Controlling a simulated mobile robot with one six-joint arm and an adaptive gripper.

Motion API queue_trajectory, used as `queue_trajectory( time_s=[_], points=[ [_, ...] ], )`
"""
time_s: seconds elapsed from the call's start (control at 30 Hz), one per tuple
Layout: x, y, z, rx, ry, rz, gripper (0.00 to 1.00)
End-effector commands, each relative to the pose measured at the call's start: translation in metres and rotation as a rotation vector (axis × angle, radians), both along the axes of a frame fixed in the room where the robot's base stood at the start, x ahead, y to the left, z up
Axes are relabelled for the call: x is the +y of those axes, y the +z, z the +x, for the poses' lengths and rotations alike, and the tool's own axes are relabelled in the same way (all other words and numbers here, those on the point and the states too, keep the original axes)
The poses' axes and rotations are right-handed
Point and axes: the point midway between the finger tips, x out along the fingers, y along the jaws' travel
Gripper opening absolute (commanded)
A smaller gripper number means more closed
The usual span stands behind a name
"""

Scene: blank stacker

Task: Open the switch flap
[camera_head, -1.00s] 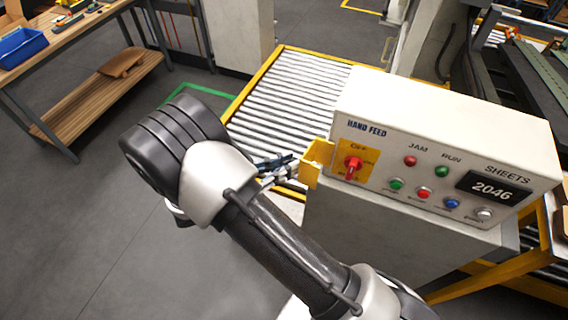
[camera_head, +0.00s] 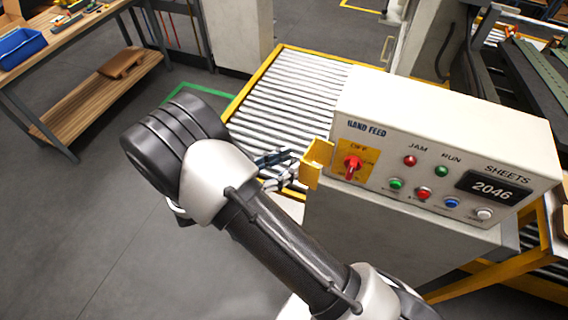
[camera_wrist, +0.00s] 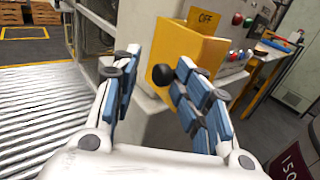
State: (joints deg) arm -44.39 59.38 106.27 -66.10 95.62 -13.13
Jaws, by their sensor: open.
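The yellow switch flap (camera_head: 317,161) stands swung out at the left end of the white control box's front. The red switch (camera_head: 352,165) on its yellow plate is uncovered beside it. In the wrist view the flap (camera_wrist: 198,60) fills the upper middle, with a black round knob (camera_wrist: 163,75) on its near side. My gripper (camera_head: 287,168) is open just left of the flap. In the wrist view the knob lies between the two blue-padded fingers, close to the right one; I cannot tell whether they touch. The switch is hidden there.
The control box (camera_head: 440,110) carries several buttons, lamps and a counter (camera_head: 492,188). A roller conveyor (camera_head: 290,95) runs behind my gripper. A workbench (camera_head: 70,40) with a blue bin (camera_head: 20,46) stands at far left. The floor at left is clear.

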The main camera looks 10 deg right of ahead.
Motion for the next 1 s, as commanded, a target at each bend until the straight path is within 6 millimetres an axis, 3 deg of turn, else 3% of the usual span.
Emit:
queue_trajectory(
  time_s=[0.37, 0.8, 1.0],
  points=[
    [0.004, 0.004, -0.001, -0.005, 0.001, -0.011, 0.40],
    [0.085, 0.001, -0.029, -0.002, 0.003, -0.003, 0.40],
    [0.109, 0.000, -0.038, -0.001, 0.002, -0.003, 0.40]
  ],
)
